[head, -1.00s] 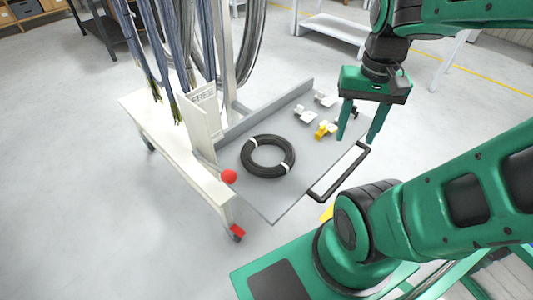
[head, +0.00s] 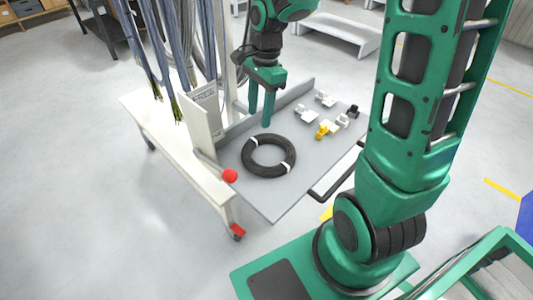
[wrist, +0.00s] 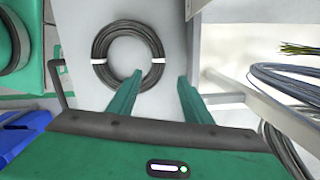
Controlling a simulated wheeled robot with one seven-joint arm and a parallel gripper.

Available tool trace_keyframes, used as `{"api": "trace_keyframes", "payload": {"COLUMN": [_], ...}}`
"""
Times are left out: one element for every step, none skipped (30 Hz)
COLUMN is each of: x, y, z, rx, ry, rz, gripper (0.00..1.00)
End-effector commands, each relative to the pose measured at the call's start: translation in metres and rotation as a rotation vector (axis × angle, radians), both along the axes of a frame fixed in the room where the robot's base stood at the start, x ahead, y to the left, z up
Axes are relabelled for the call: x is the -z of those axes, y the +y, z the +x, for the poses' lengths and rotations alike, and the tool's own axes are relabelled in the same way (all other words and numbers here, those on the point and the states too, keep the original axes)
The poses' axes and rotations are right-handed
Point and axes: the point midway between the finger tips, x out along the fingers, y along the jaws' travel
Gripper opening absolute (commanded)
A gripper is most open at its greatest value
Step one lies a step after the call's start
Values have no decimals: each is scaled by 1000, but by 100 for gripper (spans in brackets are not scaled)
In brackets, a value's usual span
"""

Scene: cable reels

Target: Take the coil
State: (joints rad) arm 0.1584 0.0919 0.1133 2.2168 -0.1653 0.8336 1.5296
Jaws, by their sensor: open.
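A black cable coil (head: 287,169) with white ties lies flat on the grey tray of a cart in the head view. It also shows in the wrist view (wrist: 102,44), ahead of the fingers and to their left. My gripper (head: 261,120) is open and empty, with fingers pointing down, above the tray just behind the coil. The left finger appears close to the coil's edge; I cannot tell the exact height gap.
The grey tray (head: 265,203) has a black handle (head: 335,180) in front. A red ball (head: 230,175) is at its left corner. Yellow (head: 321,131), white and black small parts lie on its right. Hanging cables (head: 170,45) and a white upright panel (head: 201,115) stand left.

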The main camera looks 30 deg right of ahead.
Motion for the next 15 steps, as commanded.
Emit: {"api": "trace_keyframes", "payload": {"x": [9, 13, 19, 22, 26, 29, 31, 32, 34, 35, 37, 40, 44, 48, 53], "y": [1, 2, 2, 3, 3, 3, 3, 3, 3, 4, 4, 5, 5, 6, 7], "z": [-2, -1, -2, -2, -2, -2, -2, -2, -2, -2, -2, -3, -3, -4, -5], "rx": [-2, -1, -1, -1, 0, 0, 0, 0, 0, 0, 0, 0, 0, -1, -2], "ry": [5, 4, 4, 3, 4, 4, 2, 1, 1, 1, 2, 3, 3, 4, 5], "rz": [0, 1, 1, 1, 0, 0, -1, -1, -1, -1, -1, -1, 0, 0, -1], "gripper": [45, 45, 45, 45, 45, 45, 45, 45, 45, 45, 45, 45, 45, 45, 45]}}
